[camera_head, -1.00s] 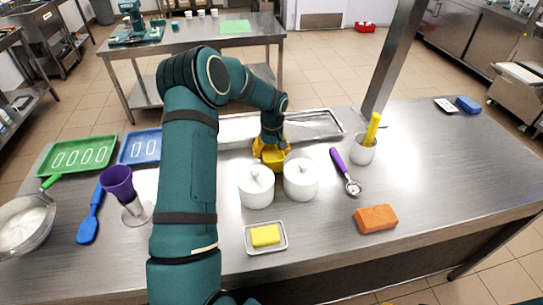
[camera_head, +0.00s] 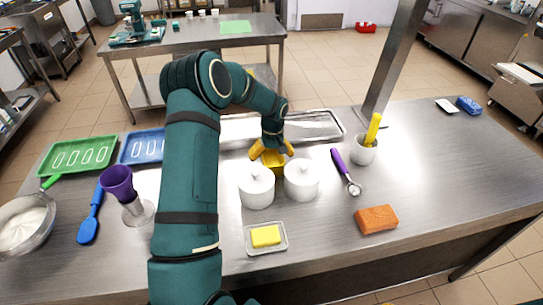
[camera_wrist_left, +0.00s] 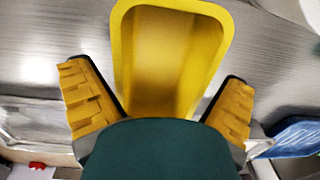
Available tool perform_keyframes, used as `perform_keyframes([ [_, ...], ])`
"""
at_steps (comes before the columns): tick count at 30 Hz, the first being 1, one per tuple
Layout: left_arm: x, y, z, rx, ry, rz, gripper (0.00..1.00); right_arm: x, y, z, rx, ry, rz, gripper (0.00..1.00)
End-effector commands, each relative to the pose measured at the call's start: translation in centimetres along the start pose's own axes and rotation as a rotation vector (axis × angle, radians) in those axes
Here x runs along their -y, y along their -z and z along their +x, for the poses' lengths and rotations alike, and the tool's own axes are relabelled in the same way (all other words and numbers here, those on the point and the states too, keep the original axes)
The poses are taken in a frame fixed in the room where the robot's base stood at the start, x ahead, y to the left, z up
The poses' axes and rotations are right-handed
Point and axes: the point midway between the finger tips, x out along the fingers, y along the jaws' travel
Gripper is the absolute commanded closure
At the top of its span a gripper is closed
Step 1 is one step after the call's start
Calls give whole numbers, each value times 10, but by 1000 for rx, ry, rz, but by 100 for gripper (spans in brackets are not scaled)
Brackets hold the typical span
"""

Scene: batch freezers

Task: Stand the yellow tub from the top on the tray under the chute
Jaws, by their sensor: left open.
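The yellow tub (camera_head: 275,166) is on or just above the steel counter, behind two white lidded pots, which hide its lower part. In the left wrist view the tub (camera_wrist_left: 172,55) shows its open mouth and hollow inside. My left gripper (camera_head: 271,151) is at the tub from behind. Its yellow fingers are spread on either side, and the wrist view shows gaps between fingers and tub. No chute can be made out. Two shallow metal trays, one at left (camera_head: 240,128) and one at right (camera_head: 314,125), lie behind the tub. My right gripper is not in view.
The white pots, left (camera_head: 256,187) and right (camera_head: 301,180), stand close in front of the tub. A purple-handled scoop (camera_head: 341,165), a white cup (camera_head: 363,151) and an orange block (camera_head: 376,219) are to the right. A steel post (camera_head: 392,65) rises behind. The counter's right side is mostly clear.

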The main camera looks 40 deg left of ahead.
Motion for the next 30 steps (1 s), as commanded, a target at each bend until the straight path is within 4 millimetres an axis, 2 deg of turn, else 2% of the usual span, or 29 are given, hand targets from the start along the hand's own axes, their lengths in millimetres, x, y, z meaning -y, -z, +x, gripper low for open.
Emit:
perform_keyframes([
  [12,0,1,-82,-5,-2,0,0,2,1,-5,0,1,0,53],
  [19,0,0,-112,-3,-1,0,0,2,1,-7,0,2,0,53],
  [20,0,0,-114,-2,-1,0,4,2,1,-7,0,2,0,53],
  [24,-16,4,-127,-4,-17,0,53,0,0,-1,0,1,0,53],
  [25,-20,5,-130,-4,-22,0,60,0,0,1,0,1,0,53],
  [28,-30,7,-136,0,-31,0,60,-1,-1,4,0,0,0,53],
  [30,-31,7,-133,2,-30,0,60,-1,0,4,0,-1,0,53],
])
